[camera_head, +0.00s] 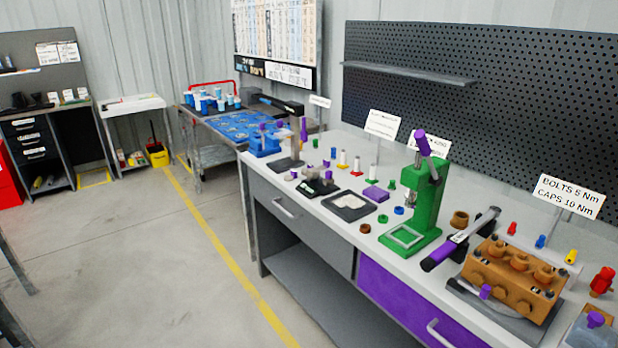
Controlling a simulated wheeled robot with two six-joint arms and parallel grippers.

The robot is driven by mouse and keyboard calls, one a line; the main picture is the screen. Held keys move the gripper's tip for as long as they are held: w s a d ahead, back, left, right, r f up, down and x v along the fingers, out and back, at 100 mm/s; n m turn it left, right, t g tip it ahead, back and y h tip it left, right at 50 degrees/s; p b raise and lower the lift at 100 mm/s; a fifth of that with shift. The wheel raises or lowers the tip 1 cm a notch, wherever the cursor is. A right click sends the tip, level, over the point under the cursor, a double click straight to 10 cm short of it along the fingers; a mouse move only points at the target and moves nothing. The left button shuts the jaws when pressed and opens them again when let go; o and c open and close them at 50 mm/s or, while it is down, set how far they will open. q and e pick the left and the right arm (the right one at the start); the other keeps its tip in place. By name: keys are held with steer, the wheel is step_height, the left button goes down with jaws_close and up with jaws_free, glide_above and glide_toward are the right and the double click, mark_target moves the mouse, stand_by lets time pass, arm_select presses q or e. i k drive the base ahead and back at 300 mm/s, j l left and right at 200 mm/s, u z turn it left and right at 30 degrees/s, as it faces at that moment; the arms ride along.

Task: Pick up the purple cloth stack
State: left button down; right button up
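A small flat purple block, which looks like the purple cloth stack (375,194), lies on the grey workbench (330,208). It sits behind and right of a black tray (367,212) with a pale pad in it, and left of the green press (425,205). Nothing covers it. It is too small to make out its folds. Neither of my grippers is in view.
An orange pump block (512,278) and a purple-and-black tool (460,240) stand at the bench's right. Small coloured parts stand around the cloth. A perforated panel (480,110) rises behind the bench. The floor (150,270) at left is clear.

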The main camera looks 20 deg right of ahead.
mark_target(376, 193)
steer(key=i+z, duration=0.1)
steer(key=i, duration=0.35)
steer(key=i+j+z, duration=0.1)
steer(key=i, duration=0.3)
steer(key=i+j+z, duration=0.1)
steer(key=i, duration=0.35)
steer(key=i+j+z, duration=0.15)
steer(key=i, duration=0.3)
steer(key=j, duration=0.1)
